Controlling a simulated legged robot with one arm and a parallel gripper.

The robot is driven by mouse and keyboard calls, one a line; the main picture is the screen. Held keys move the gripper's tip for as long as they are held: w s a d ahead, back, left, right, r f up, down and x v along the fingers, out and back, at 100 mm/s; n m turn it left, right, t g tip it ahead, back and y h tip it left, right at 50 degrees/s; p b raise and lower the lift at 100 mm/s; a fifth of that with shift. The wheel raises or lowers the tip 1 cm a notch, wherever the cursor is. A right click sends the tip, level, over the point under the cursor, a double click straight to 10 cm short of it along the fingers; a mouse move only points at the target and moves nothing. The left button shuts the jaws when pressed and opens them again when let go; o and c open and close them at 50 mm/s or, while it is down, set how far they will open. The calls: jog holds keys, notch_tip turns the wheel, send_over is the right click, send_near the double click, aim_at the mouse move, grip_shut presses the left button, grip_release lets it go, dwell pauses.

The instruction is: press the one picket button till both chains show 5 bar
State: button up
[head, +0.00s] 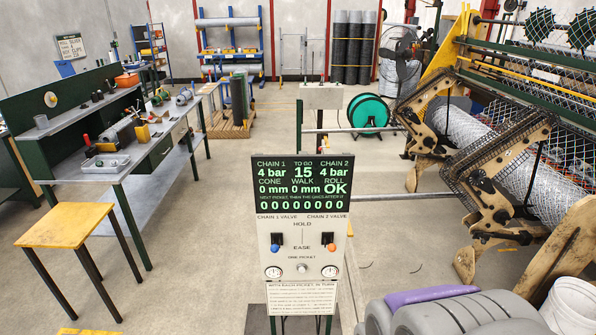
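A control panel (263,240) stands upright in the middle foreground. The small round one picket button (302,268) sits low on the panel, between two dial gauges, left (273,272) and right (330,272). The chain 1 valve lever (276,244) has a blue knob; the chain 2 valve lever (328,242) has an orange one. Both are near the hold and ease labels. My gripper is not in view.
A weaving machine (520,110) with mesh fills the right side. A workbench (150,150) with tools and a yellow-topped stool (65,224) stand at left. A green reel (369,112) is behind the panel. The floor (205,240) between stool and panel is clear.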

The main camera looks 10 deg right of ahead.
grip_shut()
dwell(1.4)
